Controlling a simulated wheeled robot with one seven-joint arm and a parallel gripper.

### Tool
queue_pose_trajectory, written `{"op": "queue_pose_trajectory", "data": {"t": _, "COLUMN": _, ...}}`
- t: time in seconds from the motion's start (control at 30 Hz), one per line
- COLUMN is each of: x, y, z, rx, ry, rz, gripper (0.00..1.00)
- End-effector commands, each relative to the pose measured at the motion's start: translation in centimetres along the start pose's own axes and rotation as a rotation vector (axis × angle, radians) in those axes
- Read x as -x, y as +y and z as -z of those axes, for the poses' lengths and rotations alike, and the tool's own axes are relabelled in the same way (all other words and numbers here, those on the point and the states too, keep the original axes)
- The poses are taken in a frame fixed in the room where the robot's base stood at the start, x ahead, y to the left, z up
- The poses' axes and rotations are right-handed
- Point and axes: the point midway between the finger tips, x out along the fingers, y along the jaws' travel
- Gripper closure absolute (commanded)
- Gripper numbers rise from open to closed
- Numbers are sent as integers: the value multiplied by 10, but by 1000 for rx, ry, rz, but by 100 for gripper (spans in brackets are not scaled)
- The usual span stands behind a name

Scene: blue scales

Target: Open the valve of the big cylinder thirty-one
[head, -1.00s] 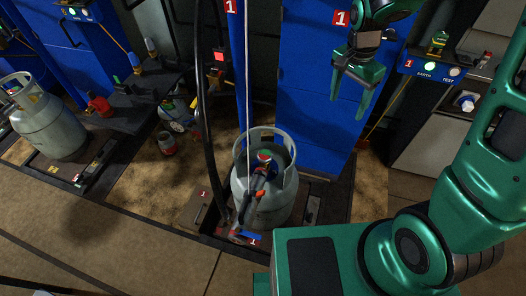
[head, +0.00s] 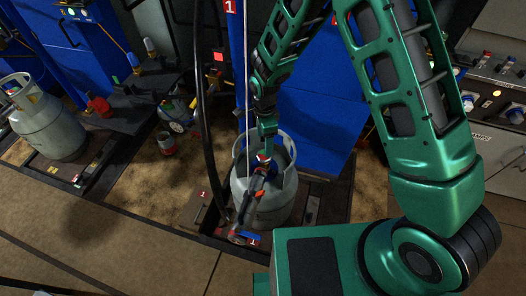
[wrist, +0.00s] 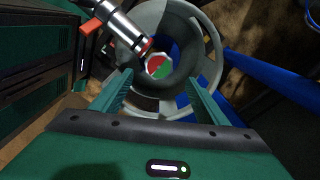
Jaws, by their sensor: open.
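A big grey gas cylinder (head: 268,212) stands on the scale marked 1, with a ring collar around its top; no number thirty-one is readable on it. Inside the collar is a round red and green valve knob (wrist: 158,66), which also shows small in the head view (head: 264,158). A metal filling head with an orange-red lever (wrist: 122,28) sits beside the knob, reaching in from the upper left in the wrist view. My gripper (wrist: 160,97) is open, pointing down over the collar, its two fingers apart on either side below the knob. In the head view my arm partly hides it.
Another grey cylinder (head: 48,132) stands on a scale at the left. A black hose (head: 202,100) and a thin cable hang beside the near cylinder. A blue cabinet (head: 315,135) stands close behind it. The floor in front (head: 110,235) is clear.

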Motion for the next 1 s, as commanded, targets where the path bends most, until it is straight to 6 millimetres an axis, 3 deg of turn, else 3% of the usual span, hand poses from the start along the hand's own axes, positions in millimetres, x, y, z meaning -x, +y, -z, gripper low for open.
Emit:
{"op": "queue_pose_trajectory", "data": {"t": 0.2, "x": -40, "y": 1, "z": 0, "rx": 1, "ry": 1, "rz": -4, "gripper": 32}}
{"op": "queue_pose_trajectory", "data": {"t": 0.4, "x": -64, "y": 0, "z": 0, "rx": 2, "ry": 1, "rz": -1, "gripper": 32}}
{"op": "queue_pose_trajectory", "data": {"t": 0.87, "x": -74, "y": 0, "z": 0, "rx": 2, "ry": 0, "rz": 0, "gripper": 32}}
{"op": "queue_pose_trajectory", "data": {"t": 1.0, "x": -74, "y": 0, "z": 0, "rx": 2, "ry": 0, "rz": 1, "gripper": 66}}
